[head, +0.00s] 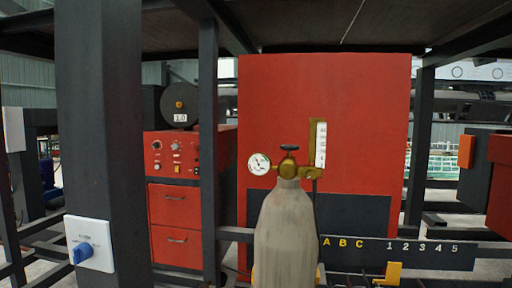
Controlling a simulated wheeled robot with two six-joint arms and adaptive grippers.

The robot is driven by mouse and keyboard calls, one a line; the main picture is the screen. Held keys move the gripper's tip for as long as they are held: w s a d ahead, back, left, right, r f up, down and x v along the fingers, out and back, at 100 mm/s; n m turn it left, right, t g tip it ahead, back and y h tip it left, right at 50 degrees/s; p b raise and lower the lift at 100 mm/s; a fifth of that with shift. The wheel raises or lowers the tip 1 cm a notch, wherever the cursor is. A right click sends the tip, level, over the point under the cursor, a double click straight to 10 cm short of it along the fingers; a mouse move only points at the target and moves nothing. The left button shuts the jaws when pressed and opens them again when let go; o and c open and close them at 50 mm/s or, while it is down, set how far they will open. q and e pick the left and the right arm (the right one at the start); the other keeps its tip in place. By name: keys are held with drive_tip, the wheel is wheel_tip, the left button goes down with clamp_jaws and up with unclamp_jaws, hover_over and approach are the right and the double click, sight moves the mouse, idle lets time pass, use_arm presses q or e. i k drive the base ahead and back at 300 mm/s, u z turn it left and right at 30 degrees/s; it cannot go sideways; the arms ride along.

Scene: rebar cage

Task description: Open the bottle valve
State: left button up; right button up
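A grey gas bottle (287,238) stands upright in the lower middle of the head view. Its brass valve body (288,168) sits on top, with a dark round handwheel (290,147) above it. A round white pressure gauge (259,164) is on the left of the valve. A brass-framed flow tube (320,144) with a scale stands on the right. The bottle's lower end is cut off by the picture edge. Neither of my grippers is in view.
A dark post (104,130) with a blue rotary switch (82,254) stands at the left. A red cabinet (176,215) with drawers and a large red panel (355,110) stand behind the bottle. A dark rail (400,252) marked with letters and numbers runs to the right.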

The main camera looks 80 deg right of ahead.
sight(289, 147)
drive_tip(key=k, duration=1)
drive_tip(key=z, duration=0.15)
